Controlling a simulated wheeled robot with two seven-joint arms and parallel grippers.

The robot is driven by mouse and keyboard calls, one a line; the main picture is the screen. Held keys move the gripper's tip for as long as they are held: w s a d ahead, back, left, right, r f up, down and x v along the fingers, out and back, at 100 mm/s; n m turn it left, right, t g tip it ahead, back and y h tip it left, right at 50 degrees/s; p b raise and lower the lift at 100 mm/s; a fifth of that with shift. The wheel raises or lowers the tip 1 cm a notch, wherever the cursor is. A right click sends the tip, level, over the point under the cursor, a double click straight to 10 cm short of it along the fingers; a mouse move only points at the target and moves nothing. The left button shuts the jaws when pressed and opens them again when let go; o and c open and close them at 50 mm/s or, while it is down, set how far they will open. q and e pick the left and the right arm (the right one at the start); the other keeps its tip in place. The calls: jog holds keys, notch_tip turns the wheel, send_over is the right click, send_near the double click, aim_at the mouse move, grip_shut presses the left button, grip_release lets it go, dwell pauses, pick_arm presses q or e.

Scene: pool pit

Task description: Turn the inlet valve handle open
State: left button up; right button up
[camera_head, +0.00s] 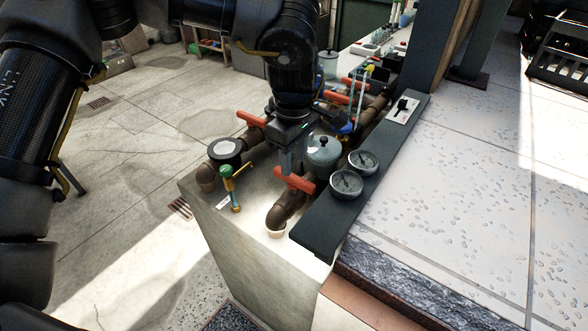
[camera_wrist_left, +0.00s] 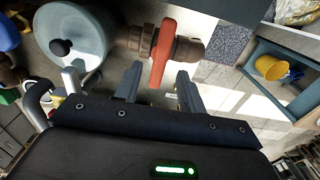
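A red valve handle (camera_head: 295,181) sits on a brown pipe elbow (camera_head: 287,207) near the front of the concrete ledge. My left gripper (camera_head: 287,161) points down just above this handle. In the left wrist view the red handle (camera_wrist_left: 163,45) lies across the brown pipe (camera_wrist_left: 135,37). The two fingers of my left gripper (camera_wrist_left: 159,76) are apart, one on each side of the handle's near end. I see gaps beside the handle, so the gripper does not look closed on it. No label shows which valve is the inlet. My right gripper is not in view.
A teal-grey filter pot (camera_head: 324,151) stands close beside the gripper. Another red handle (camera_head: 251,119) and a green-topped tap (camera_head: 231,180) are to the left. Two round gauges (camera_head: 347,184) sit on a dark plank (camera_head: 330,225) at the right. The floor at left is mostly clear.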

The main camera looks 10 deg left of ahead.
aim_at(294, 176)
pick_arm(q)
jog(key=shift+f+p, duration=0.3)
jog(key=shift+f, duration=1.9)
grip_shut()
